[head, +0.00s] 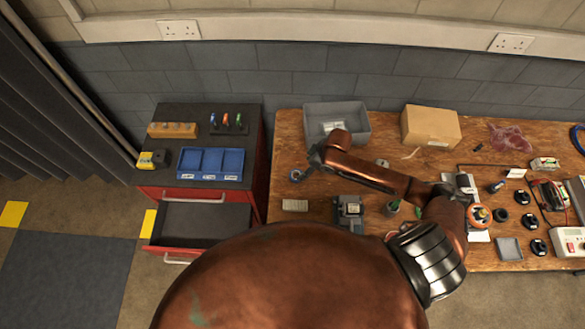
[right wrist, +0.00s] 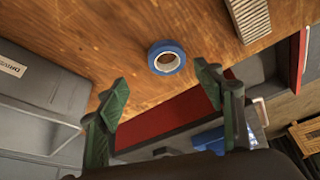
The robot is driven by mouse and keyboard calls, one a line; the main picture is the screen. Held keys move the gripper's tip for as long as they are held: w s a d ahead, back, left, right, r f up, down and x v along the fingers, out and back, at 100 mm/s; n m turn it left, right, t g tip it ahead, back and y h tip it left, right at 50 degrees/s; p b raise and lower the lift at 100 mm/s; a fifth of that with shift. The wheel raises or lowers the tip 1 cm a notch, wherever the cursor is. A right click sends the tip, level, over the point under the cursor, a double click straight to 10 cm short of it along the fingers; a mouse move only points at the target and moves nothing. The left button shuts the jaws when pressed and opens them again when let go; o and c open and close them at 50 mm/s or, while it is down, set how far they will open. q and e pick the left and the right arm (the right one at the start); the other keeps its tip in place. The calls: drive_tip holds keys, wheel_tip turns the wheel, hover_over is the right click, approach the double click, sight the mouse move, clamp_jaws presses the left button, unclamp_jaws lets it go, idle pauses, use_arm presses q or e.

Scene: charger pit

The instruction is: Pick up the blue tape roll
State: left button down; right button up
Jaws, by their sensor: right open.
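The blue tape roll (right wrist: 166,57) lies flat on the wooden table near its edge in the right wrist view, its hole showing. It is small in the head view (head: 295,175), at the left end of the table. My right gripper (head: 313,162) is just right of it there. In the right wrist view the right gripper (right wrist: 164,92) is open, its two green fingers spread wide. The roll shows between and beyond the fingertips, apart from them, with nothing held. My left gripper is not in view.
A grey bin (head: 355,114) stands behind the right gripper. A light ribbed block (head: 295,205) lies in front of the roll. A red cabinet (head: 257,160) with an open drawer and blue tray (head: 210,178) stands left of the table. Tools and small parts crowd the table's right side.

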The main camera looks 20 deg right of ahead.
sight(295, 176)
drive_tip(key=shift+x, duration=0.9)
drive_tip(key=x, duration=0.2)
drive_tip(key=a+x, duration=0.1)
drive_tip(key=x, duration=0.1)
drive_tip(key=shift+s+f, duration=0.1)
drive_tip(key=shift+f, duration=0.05)
drive_tip(key=shift+a+f, duration=0.1)
drive_tip(key=shift+f, duration=0.2)
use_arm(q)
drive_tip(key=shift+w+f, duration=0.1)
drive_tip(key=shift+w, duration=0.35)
use_arm(e)
drive_tip(key=c, duration=0.5)
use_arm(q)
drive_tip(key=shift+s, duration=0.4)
use_arm(e)
drive_tip(key=c, duration=0.6)
